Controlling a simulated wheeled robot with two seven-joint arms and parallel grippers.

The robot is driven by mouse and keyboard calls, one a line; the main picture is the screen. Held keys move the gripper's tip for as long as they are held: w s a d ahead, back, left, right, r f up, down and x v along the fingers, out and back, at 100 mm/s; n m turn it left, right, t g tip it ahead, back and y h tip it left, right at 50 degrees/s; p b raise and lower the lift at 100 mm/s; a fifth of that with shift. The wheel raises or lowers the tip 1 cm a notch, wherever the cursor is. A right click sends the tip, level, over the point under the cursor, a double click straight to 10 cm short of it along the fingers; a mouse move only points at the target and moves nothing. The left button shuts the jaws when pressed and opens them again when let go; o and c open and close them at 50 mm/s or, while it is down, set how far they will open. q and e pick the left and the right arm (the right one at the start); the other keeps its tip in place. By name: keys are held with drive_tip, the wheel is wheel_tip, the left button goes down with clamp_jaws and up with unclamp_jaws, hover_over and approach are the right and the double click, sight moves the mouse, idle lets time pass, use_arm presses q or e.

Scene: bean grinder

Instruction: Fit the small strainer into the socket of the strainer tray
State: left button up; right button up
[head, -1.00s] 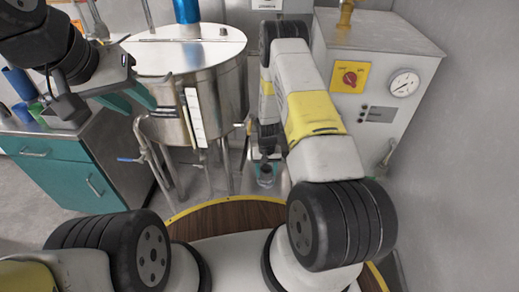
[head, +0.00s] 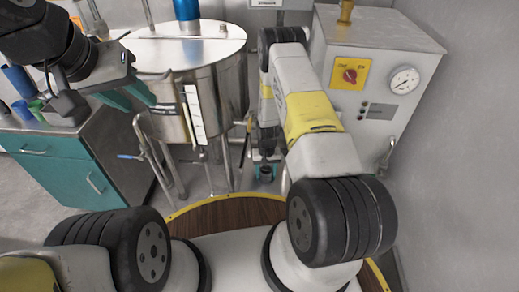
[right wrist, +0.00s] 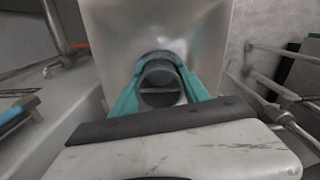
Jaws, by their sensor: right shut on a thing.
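My right gripper (right wrist: 160,98) has its teal fingers shut on a small dark round piece (right wrist: 160,80), which I take to be the small strainer. In the head view my right gripper (head: 266,167) is low behind my right arm, in front of the steel tank and the white cabinet. The held piece is tiny and dark there. A pale metal surface (right wrist: 125,22) lies behind the held piece in the right wrist view. I cannot tell whether it is the strainer tray, and no socket is clear. My left gripper (head: 127,94) is open and empty at the left, before the tank.
A steel tank (head: 215,100) on pipe legs stands at the middle back. A white cabinet (head: 375,60) with a red knob and gauge stands at the right. A teal-fronted counter (head: 60,165) with cups is at the left. Pipes (right wrist: 285,95) flank the right gripper.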

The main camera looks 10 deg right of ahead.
drive_tip(key=shift+f, duration=0.15)
drive_tip(key=o, duration=1.6)
drive_tip(key=shift+r, duration=3.95)
drive_tip(key=shift+w+r, duration=0.1)
